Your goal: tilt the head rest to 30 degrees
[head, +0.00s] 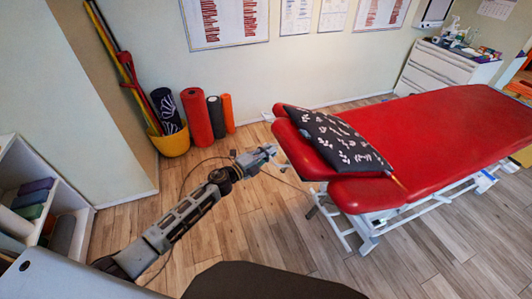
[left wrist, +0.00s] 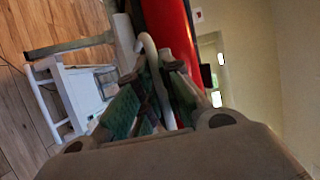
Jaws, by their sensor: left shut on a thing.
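The red head rest (head: 300,146) is at the near left end of the red treatment table (head: 435,135). A dark pillow with a white leaf pattern (head: 338,139) lies across it, hiding much of its top. The head rest looks roughly flat; I cannot read its exact angle. My left gripper (head: 268,154) is at the outer left edge of the head rest. In the left wrist view, its fingers (left wrist: 153,78) are shut around a white curved bar (left wrist: 150,48) beside the red padding (left wrist: 172,30). My right gripper is not in view.
A yellow bucket (head: 169,145) and upright rolls, including a red one (head: 197,116), stand by the wall. A white shelf (head: 65,205) is at the left. A white drawer cabinet (head: 440,68) stands behind the table. Wooden floor (head: 250,225) is clear left of the table.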

